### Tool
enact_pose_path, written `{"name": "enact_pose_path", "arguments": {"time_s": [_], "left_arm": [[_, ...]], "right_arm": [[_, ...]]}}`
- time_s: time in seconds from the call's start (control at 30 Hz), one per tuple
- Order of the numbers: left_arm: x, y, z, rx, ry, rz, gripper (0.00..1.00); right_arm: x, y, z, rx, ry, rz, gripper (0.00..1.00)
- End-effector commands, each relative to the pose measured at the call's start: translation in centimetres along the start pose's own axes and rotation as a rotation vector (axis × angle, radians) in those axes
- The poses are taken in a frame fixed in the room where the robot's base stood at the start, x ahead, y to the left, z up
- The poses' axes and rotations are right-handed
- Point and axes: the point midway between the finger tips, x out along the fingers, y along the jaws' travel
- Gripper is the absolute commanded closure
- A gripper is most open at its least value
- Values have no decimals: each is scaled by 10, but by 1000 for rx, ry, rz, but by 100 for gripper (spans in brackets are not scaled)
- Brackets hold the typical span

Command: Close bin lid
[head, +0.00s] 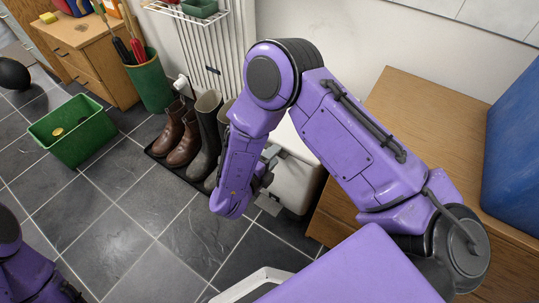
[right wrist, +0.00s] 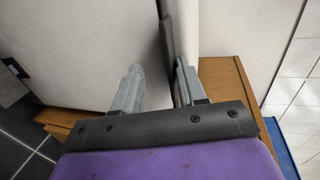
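The pale bin (head: 297,183) stands against the wall beside the wooden cabinet, partly hidden behind my right arm. My right gripper (head: 268,178) is at the bin's left side in the head view, mostly covered by the forearm. In the right wrist view its two fingers (right wrist: 158,80) are apart, with a pale panel with a dark edge (right wrist: 167,40) just beyond the gap. A broad pale surface (right wrist: 80,50) fills the left of that view. I cannot tell the lid's angle or whether a finger touches it. Only part of my left arm shows.
Brown and dark boots (head: 185,140) stand on a dark tray left of the bin. A green crate (head: 72,130) and a green bucket (head: 150,82) are further left. The wooden cabinet (head: 425,100) bears a blue box (head: 515,140). The tiled floor in front is clear.

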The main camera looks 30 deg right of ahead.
Motion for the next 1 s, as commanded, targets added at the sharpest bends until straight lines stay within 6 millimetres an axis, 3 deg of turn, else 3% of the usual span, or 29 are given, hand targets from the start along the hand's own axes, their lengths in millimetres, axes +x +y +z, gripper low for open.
{"name": "enact_pose_path", "arguments": {"time_s": [0.63,1.0], "left_arm": [[-2,0,-1,0,0,0,22],[-17,-2,-7,0,0,0,22]], "right_arm": [[-7,-2,5,2,-12,-2,68],[-87,-4,2,2,-8,-4,68]]}}
